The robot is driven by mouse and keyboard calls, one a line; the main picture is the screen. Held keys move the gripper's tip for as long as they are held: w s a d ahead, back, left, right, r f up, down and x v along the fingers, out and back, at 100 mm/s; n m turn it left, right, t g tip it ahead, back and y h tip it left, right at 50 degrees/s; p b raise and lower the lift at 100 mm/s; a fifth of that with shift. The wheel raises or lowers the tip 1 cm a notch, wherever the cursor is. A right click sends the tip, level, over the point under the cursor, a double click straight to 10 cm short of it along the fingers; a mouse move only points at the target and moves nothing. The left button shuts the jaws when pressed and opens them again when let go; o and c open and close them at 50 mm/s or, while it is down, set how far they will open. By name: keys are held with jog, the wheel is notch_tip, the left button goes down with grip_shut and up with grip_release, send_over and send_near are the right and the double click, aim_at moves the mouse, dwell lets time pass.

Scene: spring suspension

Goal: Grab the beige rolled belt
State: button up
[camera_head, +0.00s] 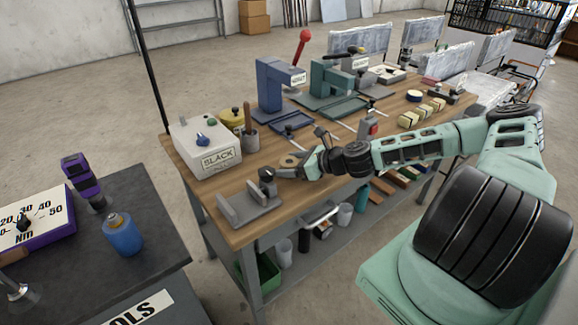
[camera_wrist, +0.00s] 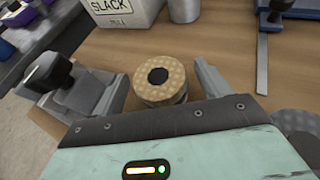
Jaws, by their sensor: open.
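The beige rolled belt (camera_wrist: 160,85) is a round roll with a dark centre hole, lying on the wooden workbench. In the head view it shows as a small tan roll (camera_head: 289,161) near the end of my arm. My gripper (camera_wrist: 162,85) is open in the wrist view, with one finger to the left of the roll and one to the right. The roll lies between them, with a gap visible at the right finger. The lower part of the roll is hidden by the gripper body.
A grey fixture with a black knob (camera_head: 248,205) stands close to the left of the roll. The white SLACK box (camera_head: 205,150) and a grey cup with tools (camera_head: 249,140) stand behind it. Blue (camera_head: 276,85) and green (camera_head: 330,78) presses stand farther back. Bare wood (camera_wrist: 222,45) lies behind the roll.

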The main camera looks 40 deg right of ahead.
jog(key=shift+x, duration=1.1)
jog(key=c, duration=1.1)
jog(key=shift+r, duration=0.1)
